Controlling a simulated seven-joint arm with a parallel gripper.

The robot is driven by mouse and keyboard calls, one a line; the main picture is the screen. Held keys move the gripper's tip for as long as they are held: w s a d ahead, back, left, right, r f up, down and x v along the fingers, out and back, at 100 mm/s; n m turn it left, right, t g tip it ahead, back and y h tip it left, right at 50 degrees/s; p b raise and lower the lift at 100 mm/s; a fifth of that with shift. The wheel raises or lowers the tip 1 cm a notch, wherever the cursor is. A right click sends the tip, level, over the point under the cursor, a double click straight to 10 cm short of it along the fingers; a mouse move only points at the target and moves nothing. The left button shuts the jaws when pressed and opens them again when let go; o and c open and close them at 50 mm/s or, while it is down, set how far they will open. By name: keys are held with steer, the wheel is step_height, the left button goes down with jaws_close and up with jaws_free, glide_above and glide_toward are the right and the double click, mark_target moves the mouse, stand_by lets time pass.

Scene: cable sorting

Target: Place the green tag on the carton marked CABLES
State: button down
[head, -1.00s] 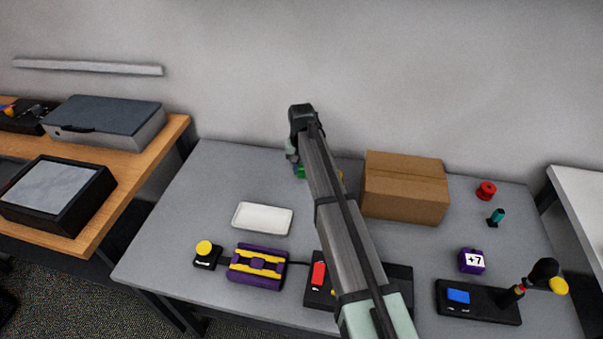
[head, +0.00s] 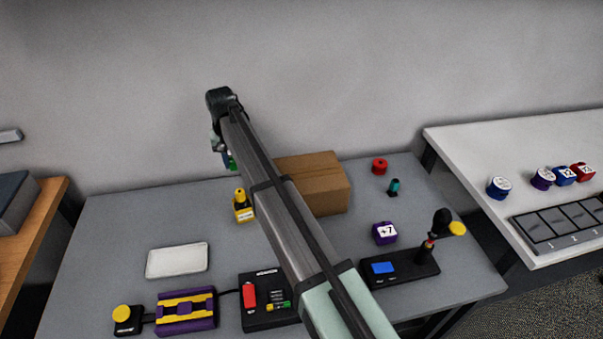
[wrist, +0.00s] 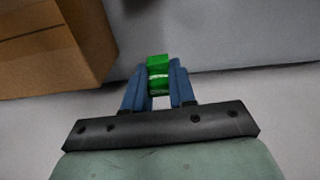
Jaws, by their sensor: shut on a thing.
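My gripper (wrist: 158,88) is shut on the green tag (wrist: 158,72), a small green block held between blue fingers in the wrist view. In the head view the tag (head: 232,165) is a small green patch at my gripper (head: 229,158), partly hidden by my arm. A brown closed carton (head: 325,186) stands at the back of the grey table, just right of my gripper. In the wrist view the carton (wrist: 50,45) fills the upper left, apart from the tag. No marking on the carton is legible.
A yellow bottle-like item (head: 243,206) stands below my gripper in the picture. A white tray (head: 177,261), a purple-yellow device (head: 186,311) and a black panel (head: 268,300) lie nearer.

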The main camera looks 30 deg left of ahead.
steer(key=w+d+r+m, duration=0.2)
steer(key=w+d+r, duration=0.5)
steer(key=w+d, duration=0.5)
steer(key=r+n, duration=0.1)
steer(key=r, duration=0.1)
glide_above(304, 173)
steer(key=shift+f, duration=4.7)
steer(key=shift+f, duration=0.1)
steer(key=c, duration=0.9)
jaws_free()
steer(key=shift+c, duration=0.2)
step_height(304, 173, up, 12)
